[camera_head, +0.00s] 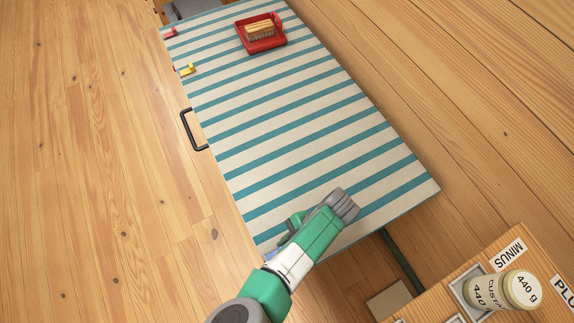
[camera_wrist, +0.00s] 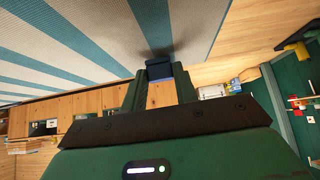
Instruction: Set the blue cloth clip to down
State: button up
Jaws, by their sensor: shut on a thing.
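The blue cloth clip (camera_wrist: 166,68) shows dark blue in the wrist view, at the edge of the striped cloth. My gripper (camera_wrist: 157,77) is shut on it, with one green finger on each side. Whether the clip is up or down cannot be told. In the camera_head view my green and white arm reaches over the near-left corner of the table and mostly hides the clip. The cloth (camera_head: 310,130) has teal and cream stripes and covers the tabletop.
A yellow clip (camera_head: 186,69) and a red clip (camera_head: 169,32) sit on the left table edge. A red tray (camera_head: 262,46) holds a brush (camera_head: 260,29). A black handle (camera_head: 190,131) juts out left. A jar (camera_head: 522,290) stands on a wooden surface at lower right. The middle cloth is clear.

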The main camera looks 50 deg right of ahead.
dwell(0.4)
jog(key=o, duration=1)
